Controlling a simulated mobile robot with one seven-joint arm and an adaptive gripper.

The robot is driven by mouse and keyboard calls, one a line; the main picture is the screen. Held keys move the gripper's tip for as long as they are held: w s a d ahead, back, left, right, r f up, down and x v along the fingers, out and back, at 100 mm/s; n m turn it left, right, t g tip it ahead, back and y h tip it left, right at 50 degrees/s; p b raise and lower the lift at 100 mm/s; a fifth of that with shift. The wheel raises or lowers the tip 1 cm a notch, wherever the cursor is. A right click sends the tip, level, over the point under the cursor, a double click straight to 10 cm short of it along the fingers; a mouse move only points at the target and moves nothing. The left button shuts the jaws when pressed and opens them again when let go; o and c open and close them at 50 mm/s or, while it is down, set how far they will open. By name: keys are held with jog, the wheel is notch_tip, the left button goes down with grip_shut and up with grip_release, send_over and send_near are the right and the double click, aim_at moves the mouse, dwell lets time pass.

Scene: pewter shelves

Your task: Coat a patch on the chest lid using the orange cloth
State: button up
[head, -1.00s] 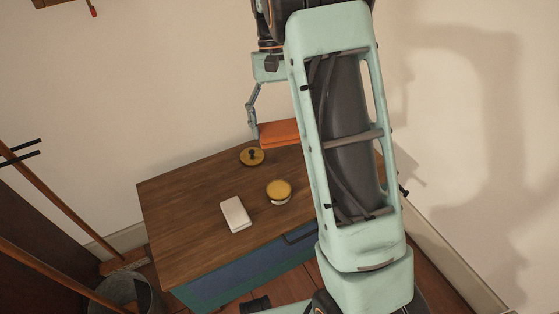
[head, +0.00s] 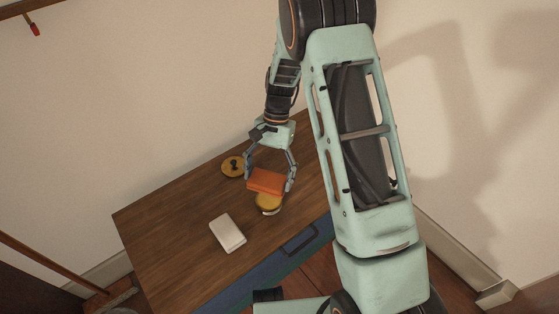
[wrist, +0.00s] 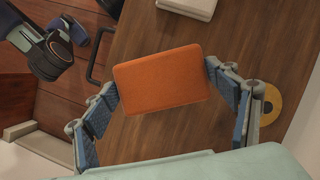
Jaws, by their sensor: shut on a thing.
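The orange cloth (head: 265,180), a thick folded-looking pad, is between the two fingers of my gripper (head: 268,183), which is shut on it. In the wrist view the cloth (wrist: 160,80) spans from finger to finger. It is held over the chest lid (head: 165,225), a brown wooden top above a blue-green front. In the head view the cloth overlaps the back edge of a round yellow-topped tin (head: 269,203); I cannot tell whether they touch. The tin is hidden in the wrist view. No coated patch is distinguishable on the wood.
A white block (head: 228,233) lies on the lid, left of the tin. A yellow disc (head: 232,167) with a dark knob lies behind, left of my gripper; it also shows in the wrist view (wrist: 270,104). The lid's left part is bare. Wall stands behind; a wooden pole (head: 50,262) is left.

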aim_at(267, 203)
jog(key=shift+f, duration=0.5)
jog(key=shift+f+b, duration=2.25)
jog(key=shift+f, duration=0.7)
jog(key=shift+f, duration=0.55)
jog(key=shift+r, duration=0.1)
jog(key=shift+r+p, duration=2.55)
jog(key=shift+r, duration=0.95)
